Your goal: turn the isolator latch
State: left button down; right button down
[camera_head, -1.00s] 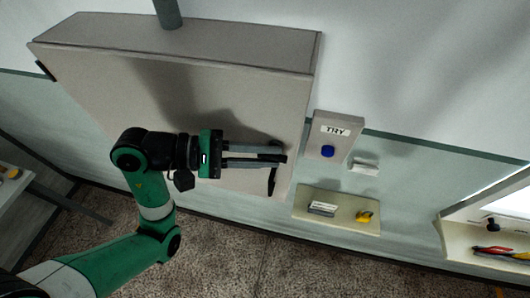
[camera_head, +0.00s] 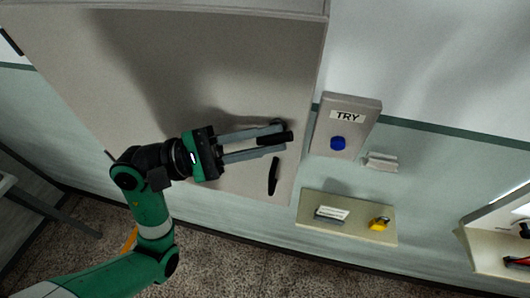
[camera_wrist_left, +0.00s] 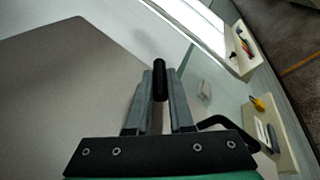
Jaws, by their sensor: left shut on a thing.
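The grey cabinet (camera_head: 120,100) has a black latch handle (camera_head: 274,139) near the right edge of its door. My left gripper (camera_head: 283,137) has its two long grey fingers on either side of this handle and is shut on it. In the left wrist view, the black handle (camera_wrist_left: 159,80) stands between the fingertips (camera_wrist_left: 160,86). A second black bar handle (camera_head: 273,176) is on the door just below the fingers, and it also shows as a bent bar in the left wrist view (camera_wrist_left: 228,126). My right gripper is not in view.
Right of the cabinet is a grey box (camera_head: 352,108) marked TRY with a blue button (camera_head: 338,143). A small pale block (camera_head: 381,161) is beside it. Below, a cream shelf (camera_head: 360,228) holds a labelled item and a yellow padlock (camera_head: 379,223). Another cream shelf (camera_head: 480,252) is at far right.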

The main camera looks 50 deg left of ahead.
pick_arm(q)
jog(key=shift+f+n+t+h+b, duration=0.2)
jog(key=shift+n+t+h+b, duration=0.15)
jog(key=shift+t+b, duration=0.6)
jog(key=shift+r, duration=0.1)
jog(key=c, duration=1.1)
grip_release()
jog(key=shift+b+v, duration=1.6)
jog(key=shift+v, duration=4.2)
